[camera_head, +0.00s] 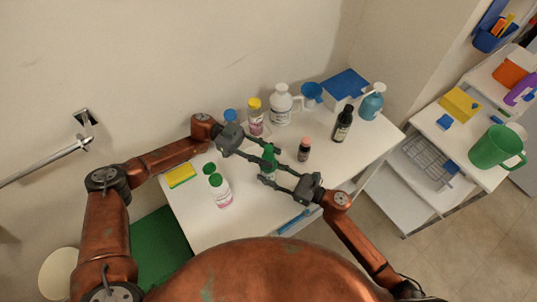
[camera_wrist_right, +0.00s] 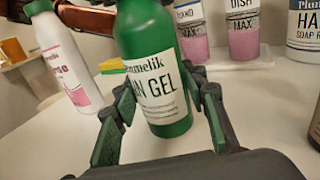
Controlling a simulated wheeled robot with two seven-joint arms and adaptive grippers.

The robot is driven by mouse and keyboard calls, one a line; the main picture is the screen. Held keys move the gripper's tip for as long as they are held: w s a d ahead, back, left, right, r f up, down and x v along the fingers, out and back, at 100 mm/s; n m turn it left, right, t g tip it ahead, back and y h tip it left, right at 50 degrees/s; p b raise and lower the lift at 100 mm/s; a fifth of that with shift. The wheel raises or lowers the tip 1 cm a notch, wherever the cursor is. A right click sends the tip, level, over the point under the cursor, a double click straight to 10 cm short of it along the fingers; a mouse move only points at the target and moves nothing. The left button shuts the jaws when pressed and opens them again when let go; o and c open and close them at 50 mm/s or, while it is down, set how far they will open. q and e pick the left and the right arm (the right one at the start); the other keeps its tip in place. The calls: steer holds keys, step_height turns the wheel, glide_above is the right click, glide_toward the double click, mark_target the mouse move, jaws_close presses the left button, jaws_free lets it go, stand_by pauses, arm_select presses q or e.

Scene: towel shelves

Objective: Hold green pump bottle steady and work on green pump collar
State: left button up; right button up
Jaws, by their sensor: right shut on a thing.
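The green pump bottle (camera_head: 268,163) stands upright near the middle of the white table. In the right wrist view the bottle (camera_wrist_right: 155,65) shows a white label reading "GEL"; its top is cut off there. My right gripper (camera_head: 272,177) is shut on the bottle's body, with its fingers on either side (camera_wrist_right: 158,115). My left gripper (camera_head: 262,151) reaches in from the left at the bottle's top, around the green pump collar. The collar is mostly hidden by its fingers, and I cannot tell whether they are closed on it.
A white bottle with a green cap (camera_head: 220,192) and a yellow sponge (camera_head: 181,175) stand left. A small dark bottle (camera_head: 304,150) is close right. A yellow-capped bottle (camera_head: 255,118), white jug (camera_head: 281,105), black bottle (camera_head: 343,124) and blue pump bottle (camera_head: 371,103) line the back.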

arm_select(q)
steer(key=o, duration=0.4)
steer(key=shift+c, duration=0.2)
steer(key=shift+r, duration=0.15)
step_height(320, 180, up, 10)
steer(key=shift+f, duration=0.1)
